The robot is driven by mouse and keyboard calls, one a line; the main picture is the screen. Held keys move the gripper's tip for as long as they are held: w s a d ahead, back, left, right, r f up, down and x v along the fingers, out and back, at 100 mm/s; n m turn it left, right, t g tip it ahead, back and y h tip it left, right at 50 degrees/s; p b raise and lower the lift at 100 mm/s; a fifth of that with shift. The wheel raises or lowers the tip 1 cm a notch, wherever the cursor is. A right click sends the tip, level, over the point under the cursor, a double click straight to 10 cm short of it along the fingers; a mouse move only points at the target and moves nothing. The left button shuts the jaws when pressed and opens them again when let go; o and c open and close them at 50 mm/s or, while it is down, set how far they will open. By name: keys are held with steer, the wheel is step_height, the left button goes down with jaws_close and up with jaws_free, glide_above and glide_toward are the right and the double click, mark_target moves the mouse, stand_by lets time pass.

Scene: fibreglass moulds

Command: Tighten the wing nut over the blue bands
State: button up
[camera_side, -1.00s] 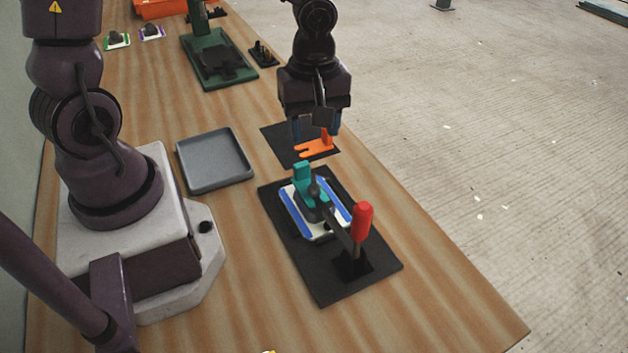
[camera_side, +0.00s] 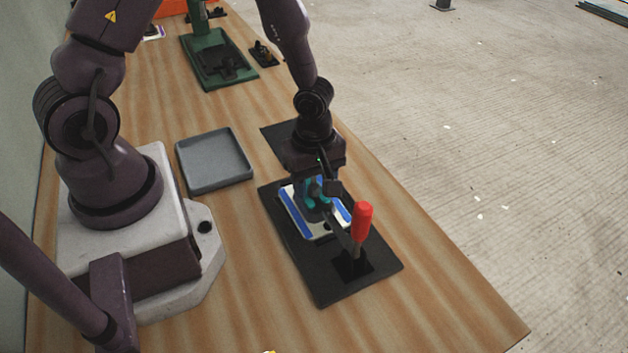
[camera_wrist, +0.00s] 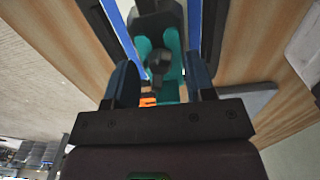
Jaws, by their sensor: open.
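A pale mould with blue bands (camera_side: 294,213) lies on a black base plate (camera_side: 315,283). A teal part with a dark stud at its middle, apparently the wing nut (camera_wrist: 172,41), sits over the mould between the bands; it is partly hidden by my gripper in the side view (camera_side: 312,191). My gripper (camera_wrist: 162,82) is open above it, with one dark blue finger on each side of the teal part. I see gaps between fingers and teal; the height of the fingertips is unclear. A dark clamp arm and red handle (camera_side: 362,222) stand just in front.
A grey tray (camera_side: 181,169) lies empty left of the base plate. A green press-like fixture (camera_side: 238,82) and a small dark fixture (camera_side: 262,54) stand farther back. The table's right edge is close.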

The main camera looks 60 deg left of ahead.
steer(key=shift+f, duration=0.25)
steer(key=c, duration=0.9)
